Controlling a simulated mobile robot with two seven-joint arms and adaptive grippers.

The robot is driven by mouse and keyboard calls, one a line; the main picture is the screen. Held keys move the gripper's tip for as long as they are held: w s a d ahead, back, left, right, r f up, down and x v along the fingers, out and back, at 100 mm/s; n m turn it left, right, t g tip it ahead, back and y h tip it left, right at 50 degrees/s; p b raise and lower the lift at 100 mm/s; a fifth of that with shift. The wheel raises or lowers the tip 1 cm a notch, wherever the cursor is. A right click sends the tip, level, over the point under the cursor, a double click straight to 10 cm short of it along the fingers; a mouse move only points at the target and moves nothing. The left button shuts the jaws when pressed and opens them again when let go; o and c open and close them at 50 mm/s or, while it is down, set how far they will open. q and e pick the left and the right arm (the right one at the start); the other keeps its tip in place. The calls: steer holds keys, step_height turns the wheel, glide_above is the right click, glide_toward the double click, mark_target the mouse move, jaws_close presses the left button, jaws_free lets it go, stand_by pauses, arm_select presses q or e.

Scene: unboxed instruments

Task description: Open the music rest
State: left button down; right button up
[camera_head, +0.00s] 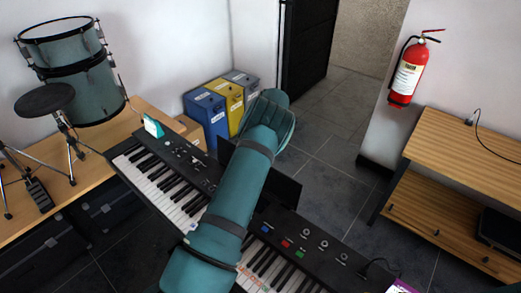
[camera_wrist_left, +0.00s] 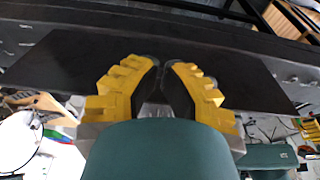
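The music rest (camera_head: 285,187) is a dark flat panel at the back of the keyboard (camera_head: 190,160). My left arm crosses in front of it in the head view and hides its middle. In the left wrist view the panel (camera_wrist_left: 70,65) spans nearly the full width behind the fingers. My left gripper (camera_wrist_left: 160,65) has its yellow fingers pointing at the panel. The fingertips nearly meet, with only a narrow gap and nothing seen held between them. Whether they touch the panel is unclear. In the head view this gripper is hidden by the arm. My right gripper is not seen.
Blue, yellow and grey boxes (camera_head: 235,97) stand on the floor behind the keyboard. A wooden bench (camera_head: 80,175) with drums (camera_head: 75,65) is at the left. A wooden shelf unit (camera_head: 465,150) and a wall-mounted fire extinguisher (camera_head: 408,75) are at the right. The floor between is clear.

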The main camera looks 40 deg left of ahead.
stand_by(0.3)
arm_select(q)
steer(key=v, duration=1.2)
steer(key=shift+s, duration=0.1)
